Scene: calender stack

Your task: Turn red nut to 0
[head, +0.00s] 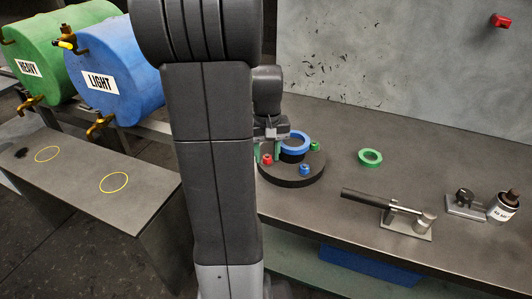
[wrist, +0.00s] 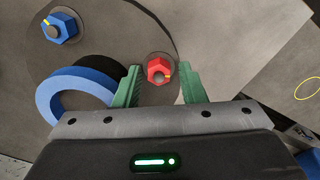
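The red nut (head: 267,159) sits on the round dark disc (head: 292,181) on the bench. In the wrist view the red nut (wrist: 158,69) shows between the two green fingers of my gripper (wrist: 159,67), with a gap on each side. A small yellow mark is on the nut's face. My gripper (head: 269,152) is open and empty, pointing down over the disc. Whether the fingertips are level with the nut is unclear. No number scale can be made out around the nut.
A blue ring (head: 294,142) lies on the disc beside my gripper. A blue nut (head: 305,169) and a green nut (head: 315,146) are also on it. A green ring (head: 370,157) and a dark-handled tool (head: 385,203) lie to the right. Bench between them is clear.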

